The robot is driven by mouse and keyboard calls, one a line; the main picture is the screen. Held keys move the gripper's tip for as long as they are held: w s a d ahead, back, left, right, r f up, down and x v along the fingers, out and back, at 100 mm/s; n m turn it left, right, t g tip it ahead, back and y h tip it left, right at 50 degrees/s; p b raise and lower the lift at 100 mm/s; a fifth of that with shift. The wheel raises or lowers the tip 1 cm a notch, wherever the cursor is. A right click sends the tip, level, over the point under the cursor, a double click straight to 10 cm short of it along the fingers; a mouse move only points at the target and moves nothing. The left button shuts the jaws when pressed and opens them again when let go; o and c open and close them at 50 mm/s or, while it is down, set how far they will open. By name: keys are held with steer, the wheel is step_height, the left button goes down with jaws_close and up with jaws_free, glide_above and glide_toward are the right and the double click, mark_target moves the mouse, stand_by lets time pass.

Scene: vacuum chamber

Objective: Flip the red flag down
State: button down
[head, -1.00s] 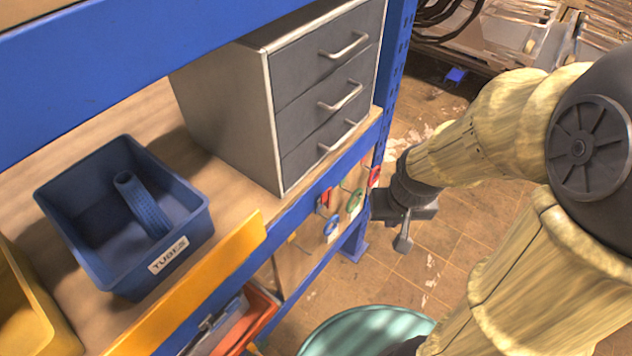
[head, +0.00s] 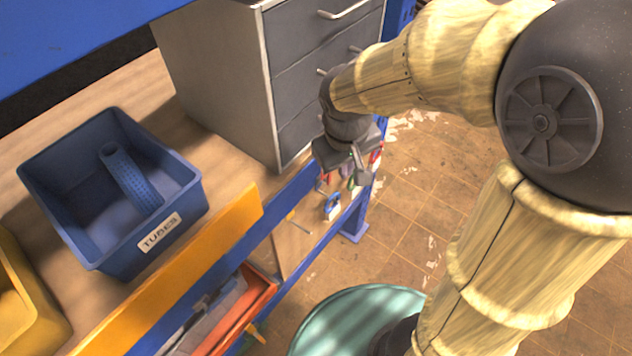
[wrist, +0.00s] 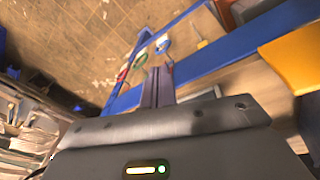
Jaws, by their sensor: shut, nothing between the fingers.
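My gripper (head: 361,172) hangs in front of the rail, below the drawer unit. In the wrist view its fingers (wrist: 158,84) are together and empty, pointing towards the rail. I cannot tell whether they touch the red piece. A blue ring tag (head: 332,207) hangs below it. A green ring (wrist: 141,59) and a red ring (wrist: 123,73) show beside the fingers.
A grey drawer unit (head: 215,85) with handles stands on the bench above my gripper. A blue TUBES bin (head: 60,215) and a yellow bin (head: 25,315) are to the left. An orange-yellow strip (head: 190,265) edges the bench. The tiled floor (head: 425,205) is open to the right.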

steer(key=a+r+n+h+b, duration=0.1)
steer(key=a+r+n+b, duration=0.1)
steer(key=a, duration=0.4)
steer(key=a+r+n+t+h+b, duration=0.1)
steer(key=a+n+b, duration=0.1)
steer(key=a, duration=0.4)
steer(key=shift+a+r+n, duration=0.3)
steer(key=shift+r+n, duration=0.1)
steer(key=shift+n, duration=0.1)
steer(key=w+d+p+x, duration=0.1)
steer(key=x, duration=0.9)
steer(key=w+r+p+x, duration=0.1)
steer(key=w+p+x, duration=0.1)
steer(key=x, duration=0.9)
steer(key=shift+w+d, duration=0.35)
steer(key=shift+d, duration=0.1)
steer(key=shift+w+r+p, duration=0.1)
steer(key=shift+p, duration=0.2)
